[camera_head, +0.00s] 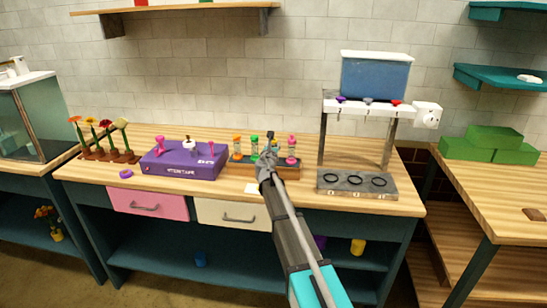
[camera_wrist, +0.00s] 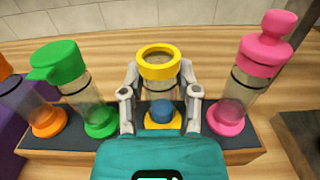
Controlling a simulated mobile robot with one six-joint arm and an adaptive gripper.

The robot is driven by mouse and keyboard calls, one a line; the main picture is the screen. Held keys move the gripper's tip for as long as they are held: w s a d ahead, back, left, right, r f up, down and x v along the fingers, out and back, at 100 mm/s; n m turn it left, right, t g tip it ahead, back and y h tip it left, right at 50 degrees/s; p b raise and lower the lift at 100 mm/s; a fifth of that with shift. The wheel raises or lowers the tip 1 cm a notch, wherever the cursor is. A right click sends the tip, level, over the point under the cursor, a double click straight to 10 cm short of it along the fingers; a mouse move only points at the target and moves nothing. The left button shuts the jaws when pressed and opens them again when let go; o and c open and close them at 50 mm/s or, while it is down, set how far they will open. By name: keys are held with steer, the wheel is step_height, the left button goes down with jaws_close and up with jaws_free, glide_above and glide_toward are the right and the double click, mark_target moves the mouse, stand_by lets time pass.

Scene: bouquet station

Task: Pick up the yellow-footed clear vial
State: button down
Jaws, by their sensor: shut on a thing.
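The yellow-footed clear vial (camera_wrist: 158,62) stands in the middle of the wrist view, with a yellow ring at its open top and a yellow foot at the rack. A small blue piece shows in front of its foot; I cannot tell if it belongs to the vial. My gripper (camera_wrist: 160,98) has one finger on each side of the clear body and is shut on it. The vial appears upright in the rack (camera_wrist: 60,142). In the head view my gripper (camera_head: 268,163) reaches the rack and mostly hides the vial.
A green-topped vial (camera_wrist: 85,88) and an orange-footed vial stand left of it; a pink-topped vial (camera_wrist: 245,80) stands close on the right. A purple box (camera_head: 182,164) lies left of the rack, and a metal stand with rings (camera_head: 357,183) lies right.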

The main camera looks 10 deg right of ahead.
steer(key=shift+r, duration=0.1)
stand_by(0.4)
steer(key=shift+r+p, duration=1.25)
steer(key=shift+p, duration=0.05)
steer(key=s+a+r+p, duration=0.1)
steer(key=s+r+p, duration=0.9)
steer(key=s, duration=0.4)
steer(key=shift+a+r, duration=0.15)
steer(key=shift+a, duration=0.1)
steer(key=shift+w+a, duration=0.1)
steer(key=shift+a, duration=0.05)
